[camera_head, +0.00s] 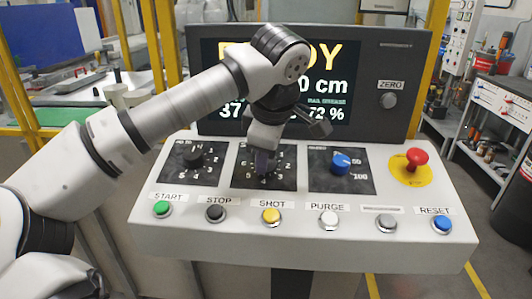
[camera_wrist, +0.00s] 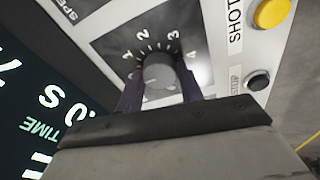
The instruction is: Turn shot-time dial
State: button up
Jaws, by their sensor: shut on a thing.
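The middle dial (camera_wrist: 160,72) has a round dark knob on a black plate with white numbers and ticks; it sits above the yellow SHOT button (camera_head: 271,216). My gripper (camera_wrist: 160,90) reaches down over it, with its two dark purple fingers on either side of the knob, shut on it. In the head view my gripper (camera_head: 265,162) covers most of the knob and the top of its plate, so the dial's label and its exact setting cannot be read.
A black dial (camera_head: 194,157) is on the left and a blue dial (camera_head: 341,162) on the right. A red mushroom button (camera_head: 416,159) stands at the panel's right. A row of buttons runs along the front. The display (camera_head: 330,80) rises behind, partly hidden by my arm.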

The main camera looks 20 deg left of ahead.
jog(key=o, duration=1)
jog(key=shift+r, duration=0.1)
jog(key=p+v, duration=0.8)
jog(key=v, duration=0.5)
jog(key=shift+r+p, duration=0.3)
jog(key=shift+p, duration=0.05)
jog(key=shift+s, duration=0.15)
